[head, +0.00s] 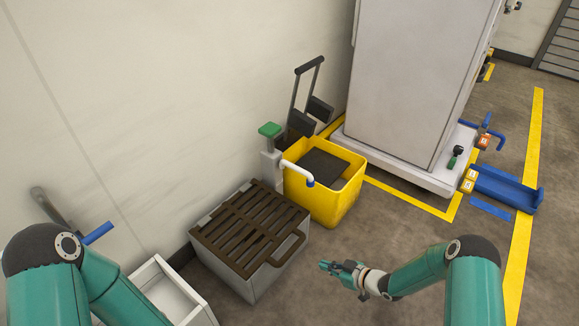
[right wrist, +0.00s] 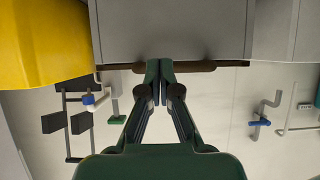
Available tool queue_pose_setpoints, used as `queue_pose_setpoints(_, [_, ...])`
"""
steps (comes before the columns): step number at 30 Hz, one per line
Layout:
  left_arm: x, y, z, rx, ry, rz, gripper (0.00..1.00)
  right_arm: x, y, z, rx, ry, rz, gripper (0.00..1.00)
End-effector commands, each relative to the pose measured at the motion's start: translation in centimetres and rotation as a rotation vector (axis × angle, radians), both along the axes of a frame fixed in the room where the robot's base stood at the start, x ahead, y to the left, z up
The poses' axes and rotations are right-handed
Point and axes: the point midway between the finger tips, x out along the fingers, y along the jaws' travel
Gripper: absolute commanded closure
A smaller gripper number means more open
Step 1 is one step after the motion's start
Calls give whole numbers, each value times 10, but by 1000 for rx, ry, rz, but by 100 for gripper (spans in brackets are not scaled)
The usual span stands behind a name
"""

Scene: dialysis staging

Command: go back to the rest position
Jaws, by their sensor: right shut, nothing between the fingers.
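My right gripper (head: 326,266) is in the head view, over the floor to the right of the grey box with the brown slatted top. Its fingers are together and empty; they also show closed in the right wrist view (right wrist: 160,68). The grey box fills the top middle of that view, beyond the fingertips. I cannot tell the exact gap, but nothing is held. My left arm comes in at the lower left of the head view; its gripper is not in view.
The grey slatted box (head: 276,278) stands beside a yellow bin (head: 336,207) with a green-topped tap (head: 270,150). A white open container (head: 205,312) is at lower left. A tall white cabinet (head: 415,80) stands behind.

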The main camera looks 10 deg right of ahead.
Motion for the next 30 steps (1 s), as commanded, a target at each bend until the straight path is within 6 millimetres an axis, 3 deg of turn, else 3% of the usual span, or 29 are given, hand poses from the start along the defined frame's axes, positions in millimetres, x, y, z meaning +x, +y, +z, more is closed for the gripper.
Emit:
queue_pose_setpoints(4, [0,0,5,0,0,0,55,12,21,34,-10,-42,50,100])
queue_pose_setpoints(8, [0,0,11,0,0,0,55,-6,56,69,29,62,4,100])
queue_pose_setpoints(13, [0,0,15,0,0,0,55,-71,71,74,46,393,-205,100])
queue_pose_setpoints(24, [0,0,17,0,0,0,55,-238,52,55,-18,1031,-609,100])
queue_pose_setpoints(27, [0,0,24,0,1,1,55,-265,47,60,-30,1156,-699,100])
queue_pose_setpoints(30, [0,0,54,0,-1,0,55,-262,47,90,-29,1143,-692,100])
